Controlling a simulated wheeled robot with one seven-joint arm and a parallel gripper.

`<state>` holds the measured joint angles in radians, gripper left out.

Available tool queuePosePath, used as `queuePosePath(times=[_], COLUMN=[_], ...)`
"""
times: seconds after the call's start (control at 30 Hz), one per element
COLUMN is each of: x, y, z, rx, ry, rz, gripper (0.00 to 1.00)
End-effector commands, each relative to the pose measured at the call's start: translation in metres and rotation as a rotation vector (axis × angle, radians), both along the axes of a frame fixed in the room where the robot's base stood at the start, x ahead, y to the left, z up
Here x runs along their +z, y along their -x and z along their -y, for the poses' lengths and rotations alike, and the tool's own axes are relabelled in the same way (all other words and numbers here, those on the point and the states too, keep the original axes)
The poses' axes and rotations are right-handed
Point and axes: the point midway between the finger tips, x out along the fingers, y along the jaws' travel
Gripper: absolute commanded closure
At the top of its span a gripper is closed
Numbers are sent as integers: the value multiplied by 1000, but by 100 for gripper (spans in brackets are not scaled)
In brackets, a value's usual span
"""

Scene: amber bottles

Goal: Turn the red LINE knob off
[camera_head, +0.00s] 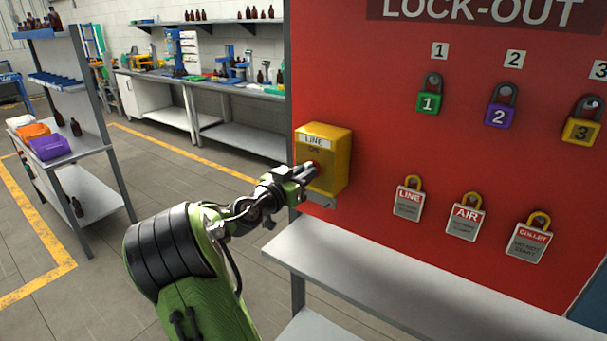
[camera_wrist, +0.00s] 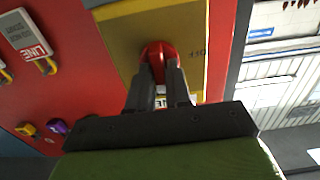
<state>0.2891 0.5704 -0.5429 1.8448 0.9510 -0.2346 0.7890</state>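The yellow LINE box (camera_head: 324,156) is mounted at the left edge of the red lock-out board, with a LINE label on top and small lettering below it. Its red knob (camera_wrist: 158,52) shows in the wrist view, with the word OFF on the box face to the right of it. In the head view my gripper (camera_head: 309,170) is at the front of the box and mostly covers the knob. In the wrist view my gripper (camera_wrist: 159,70) has its two fingers close on either side of the knob's red grip, which fills the gap between the tips.
Green (camera_head: 429,102), purple (camera_head: 499,117) and yellow (camera_head: 581,131) padlocks hang on the red board (camera_head: 385,90). LINE (camera_head: 408,203), AIR (camera_head: 464,222) and COLLET (camera_head: 527,243) tags hang below. A pale shelf (camera_head: 400,290) juts out under the board.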

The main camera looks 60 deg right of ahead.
Motion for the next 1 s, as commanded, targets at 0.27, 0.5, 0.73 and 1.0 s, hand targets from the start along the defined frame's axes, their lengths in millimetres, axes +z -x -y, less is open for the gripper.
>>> queuePosePath(times=[0.27,0.5,0.73,1.0], x=[0,0,0,0], y=[0,0,-1,-2], z=[0,0,0,0], rx=[0,0,1,1], ry=[0,-5,-25,-64], rz=[0,-35,-160,-401], gripper=[100,100,100,100])
